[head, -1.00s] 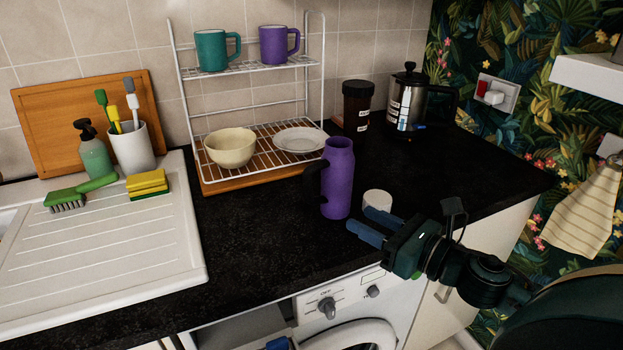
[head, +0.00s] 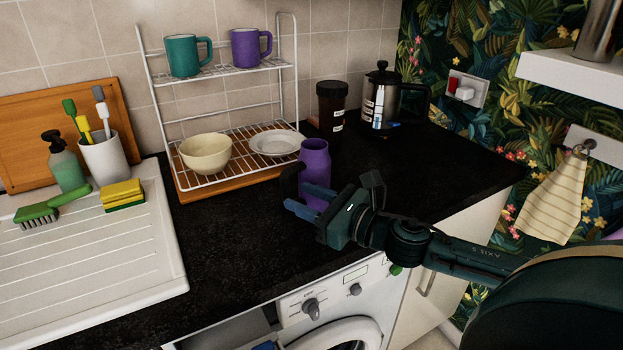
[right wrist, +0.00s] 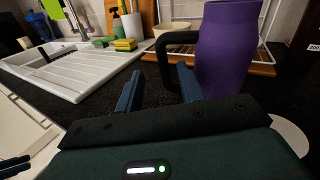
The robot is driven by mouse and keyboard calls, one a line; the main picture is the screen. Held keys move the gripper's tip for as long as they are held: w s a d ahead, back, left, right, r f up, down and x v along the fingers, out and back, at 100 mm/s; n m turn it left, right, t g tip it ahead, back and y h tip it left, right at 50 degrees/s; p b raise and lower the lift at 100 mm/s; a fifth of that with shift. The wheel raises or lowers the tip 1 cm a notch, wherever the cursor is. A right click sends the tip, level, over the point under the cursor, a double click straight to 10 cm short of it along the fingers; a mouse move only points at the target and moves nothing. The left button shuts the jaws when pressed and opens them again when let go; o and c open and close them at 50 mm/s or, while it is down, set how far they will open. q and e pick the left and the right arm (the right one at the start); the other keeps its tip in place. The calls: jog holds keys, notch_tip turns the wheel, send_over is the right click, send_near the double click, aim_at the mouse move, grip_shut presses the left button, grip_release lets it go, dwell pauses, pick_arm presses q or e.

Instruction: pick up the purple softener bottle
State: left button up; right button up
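The purple softener bottle (head: 315,168) stands upright on the black counter, its black handle on its left side. My right gripper (head: 296,195) is open in front of the bottle's lower part and hides some of it. In the right wrist view the two blue fingers (right wrist: 158,80) are apart, with nothing held. The purple bottle (right wrist: 227,45) rises just beyond the right finger, and its handle reaches left above the gap between the fingers. Contact cannot be told. A blue tip of my left gripper (head: 265,346) barely shows at the bottom edge; its state is unclear.
A wire rack (head: 215,182) with a bowl, plate and two mugs stands behind the bottle. A dark jar (head: 331,110) and a French press (head: 381,97) stand farther back. A white round object (right wrist: 290,135) lies right of my gripper. The counter left of the bottle is clear.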

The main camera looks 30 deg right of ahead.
aim_at(289, 189)
jog(key=p+x, duration=0.2)
jog(key=x, duration=0.3)
jog(key=shift+w+d+r, duration=0.1)
jog(key=shift+w+r, duration=0.05)
jog(key=shift+w, duration=0.15)
grip_shut()
dwell(0.5)
jog(key=shift+r, duration=0.1)
